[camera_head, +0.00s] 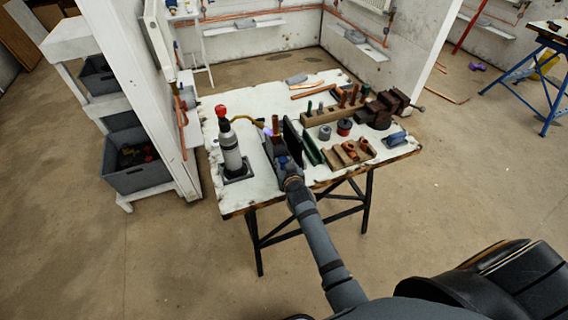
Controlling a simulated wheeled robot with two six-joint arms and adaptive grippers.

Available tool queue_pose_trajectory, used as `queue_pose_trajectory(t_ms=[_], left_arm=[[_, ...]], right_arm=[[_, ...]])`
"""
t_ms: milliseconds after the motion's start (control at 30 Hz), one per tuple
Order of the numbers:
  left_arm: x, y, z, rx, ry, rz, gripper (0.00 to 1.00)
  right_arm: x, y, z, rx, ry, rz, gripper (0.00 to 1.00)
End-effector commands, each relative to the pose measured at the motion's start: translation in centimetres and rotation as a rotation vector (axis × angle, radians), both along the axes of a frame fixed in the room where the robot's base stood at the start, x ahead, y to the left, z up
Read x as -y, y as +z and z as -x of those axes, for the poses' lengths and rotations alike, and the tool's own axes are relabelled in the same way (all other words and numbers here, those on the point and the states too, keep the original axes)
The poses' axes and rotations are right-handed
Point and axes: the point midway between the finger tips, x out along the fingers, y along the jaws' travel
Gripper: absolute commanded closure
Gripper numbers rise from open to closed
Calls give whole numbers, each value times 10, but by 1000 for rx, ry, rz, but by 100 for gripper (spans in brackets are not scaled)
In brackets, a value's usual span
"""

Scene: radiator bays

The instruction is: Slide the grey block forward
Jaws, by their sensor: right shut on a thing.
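My right arm reaches in from the lower right to the near edge of the white worktable (325,90). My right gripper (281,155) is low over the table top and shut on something. A dark grey upright slab (292,140) stands right at its fingers; it looks like the grey block, but the gripper hides its lower part. Small blue and purple bits show between the dark parts there. I cannot make out the exact contact. My left gripper is not in view.
A grey bottle-like torch (230,152) with a red knob stands left of the gripper. To the right are a green bar (312,148), a wooden block with copper fittings (348,153), a wooden rack (325,115) and a brown vise (382,110). The table's back left is mostly free.

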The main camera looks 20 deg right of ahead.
Motion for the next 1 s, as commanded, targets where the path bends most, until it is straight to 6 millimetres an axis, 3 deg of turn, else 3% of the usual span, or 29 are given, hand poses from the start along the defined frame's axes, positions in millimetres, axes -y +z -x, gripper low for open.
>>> queue_pose_trajectory(t_ms=[300, 333, 500, 800, 1000], left_arm=[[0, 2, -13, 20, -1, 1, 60], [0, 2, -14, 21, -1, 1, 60], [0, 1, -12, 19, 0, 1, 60], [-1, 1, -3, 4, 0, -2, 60], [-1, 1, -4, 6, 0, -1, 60]], right_arm=[[0, -3, 3, -9, -2, 0, 100], [0, -4, 3, -9, -2, 0, 70], [0, -2, 2, -6, -1, 0, 50], [0, 2, 1, -1, -1, 0, 50], [0, 38, 1, 3, -2, -1, 50]])
